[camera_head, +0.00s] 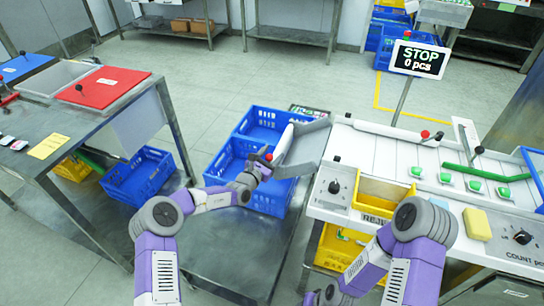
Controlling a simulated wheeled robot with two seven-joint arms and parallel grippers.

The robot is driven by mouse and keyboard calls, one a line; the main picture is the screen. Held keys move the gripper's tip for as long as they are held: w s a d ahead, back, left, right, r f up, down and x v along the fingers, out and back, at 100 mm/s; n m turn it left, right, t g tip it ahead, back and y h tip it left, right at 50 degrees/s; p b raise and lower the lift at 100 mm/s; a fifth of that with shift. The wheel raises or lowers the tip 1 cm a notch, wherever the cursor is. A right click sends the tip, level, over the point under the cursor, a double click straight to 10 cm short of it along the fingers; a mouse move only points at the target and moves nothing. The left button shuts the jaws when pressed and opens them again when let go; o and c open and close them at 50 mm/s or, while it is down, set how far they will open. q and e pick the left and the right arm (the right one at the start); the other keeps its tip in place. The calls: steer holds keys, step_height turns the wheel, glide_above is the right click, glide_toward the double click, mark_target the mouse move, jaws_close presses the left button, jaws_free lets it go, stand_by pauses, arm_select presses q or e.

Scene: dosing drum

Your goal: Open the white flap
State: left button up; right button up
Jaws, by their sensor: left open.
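A narrow white flap (283,144) stands at the left end of the white machine, beside a grey chute (305,150). A red ball knob (268,157) shows at its near lower end. My left gripper (265,168) is at this knob, with its jaws open; the view is too small to tell whether they touch it. My right arm is bent at the lower right. Its wrist reaches the bottom edge, and its gripper does not show.
Blue crates (262,125) stand beneath and behind the flap. The white machine (375,150) carries a STOP display (419,59), several green pieces and a yellow tray (385,190). A metal table (60,130) with a red lid (103,87) stands at left. Open floor lies behind.

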arm_select(q)
steer(key=shift+w+d, duration=0.15)
steer(key=shift+w, duration=0.05)
jaws_close()
stand_by(0.3)
